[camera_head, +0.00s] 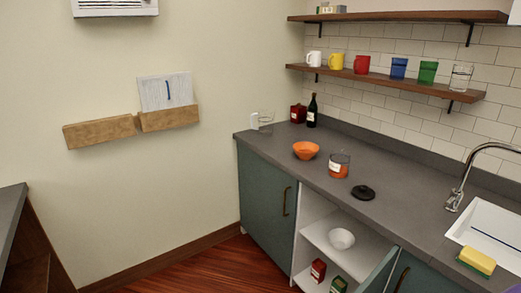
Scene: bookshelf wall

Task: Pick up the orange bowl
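A jar with orange contents (339,166) and a black lid (363,192) are right of the bowl. A sink (487,232) is at right. Below, an open cabinet holds a white bowl (341,238).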

